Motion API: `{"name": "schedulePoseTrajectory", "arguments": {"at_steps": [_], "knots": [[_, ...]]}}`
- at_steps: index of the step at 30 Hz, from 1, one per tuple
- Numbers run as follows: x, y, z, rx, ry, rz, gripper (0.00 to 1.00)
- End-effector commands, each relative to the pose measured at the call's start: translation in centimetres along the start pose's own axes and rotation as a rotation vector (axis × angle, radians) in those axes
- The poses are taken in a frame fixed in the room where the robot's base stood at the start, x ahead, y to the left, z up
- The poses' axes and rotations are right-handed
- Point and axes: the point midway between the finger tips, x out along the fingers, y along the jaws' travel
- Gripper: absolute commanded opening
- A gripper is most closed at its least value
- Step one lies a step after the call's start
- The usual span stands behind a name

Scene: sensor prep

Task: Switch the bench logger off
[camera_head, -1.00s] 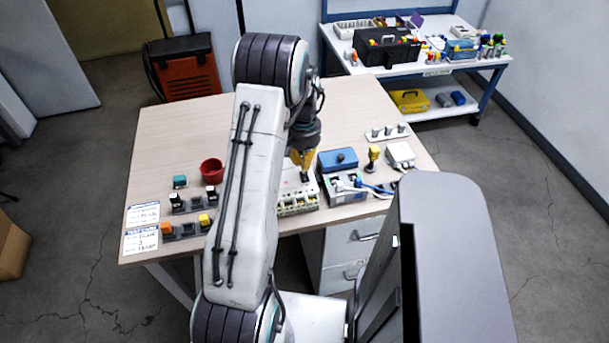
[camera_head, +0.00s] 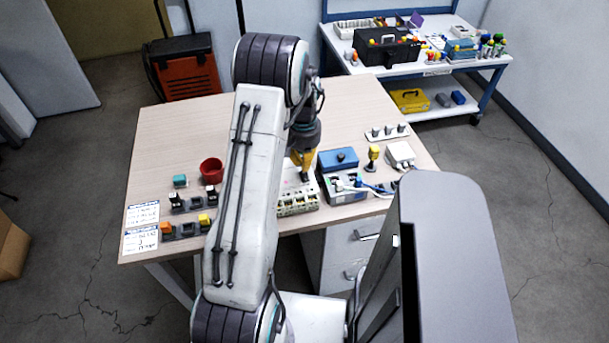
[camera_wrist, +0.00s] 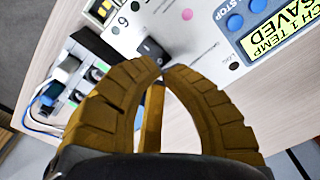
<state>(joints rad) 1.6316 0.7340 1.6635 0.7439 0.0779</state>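The bench logger (camera_head: 290,204) is a pale box at the table's front middle, partly hidden by my arm in the head view. In the wrist view, its panel (camera_wrist: 197,50) has a display (camera_wrist: 282,35) reading "CH 1 TEMP" and "SAVED", and blue buttons (camera_wrist: 234,22), with STOP printed beside them. A black switch lever (camera_wrist: 150,49) stands on the panel. My gripper (camera_wrist: 163,70) has its yellow fingertips nearly together, just short of the lever; whether they touch it I cannot tell. In the head view, my gripper (camera_head: 305,178) is over the logger.
A blue-lidded box (camera_head: 338,160) and a grey unit with cables (camera_head: 345,190) stand close right of the logger. A red cup (camera_head: 211,170) and small switch blocks (camera_head: 190,228) are on the left. The table's back is clear.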

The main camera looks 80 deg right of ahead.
Motion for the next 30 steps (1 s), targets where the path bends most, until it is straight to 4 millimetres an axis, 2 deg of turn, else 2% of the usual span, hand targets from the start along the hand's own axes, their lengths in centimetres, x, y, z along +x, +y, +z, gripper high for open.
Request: {"name": "schedulePoseTrajectory", "arguments": {"at_steps": [30], "knots": [[1.4, 0.0, 0.0, 0.0, -0.001, 0.0, 0.0]]}}
